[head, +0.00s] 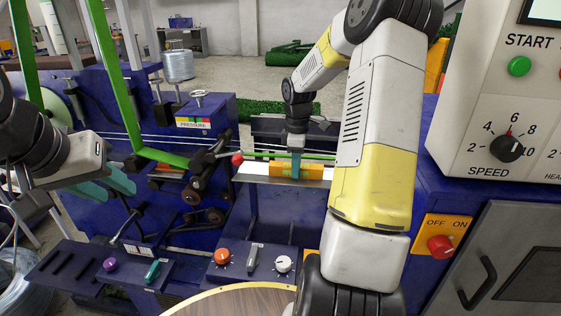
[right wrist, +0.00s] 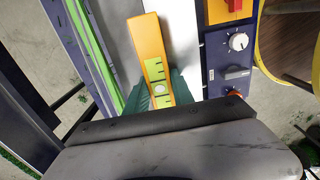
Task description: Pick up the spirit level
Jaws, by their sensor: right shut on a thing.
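The orange spirit level (head: 315,172) is at the pale metal ledge of the blue machine in the head view. In the right wrist view the level (right wrist: 148,42) shows its yellow-green face with dark marks and a small round bubble window. My right gripper (head: 295,167) reaches down from above, and its teal fingers are shut on the level. The fingers partly hide the level's middle in the head view. I cannot tell whether the level touches the ledge. My left gripper (head: 112,182) is open and empty at the left, with its teal fingers apart.
The pale ledge (head: 250,172) has a green bar (head: 262,155) along its back. A red-knobbed lever (head: 237,158) stands just left of it. Control knobs (head: 222,256) sit in front. A control box (head: 508,100) stands at the right, and a round wooden top (head: 240,304) is nearest.

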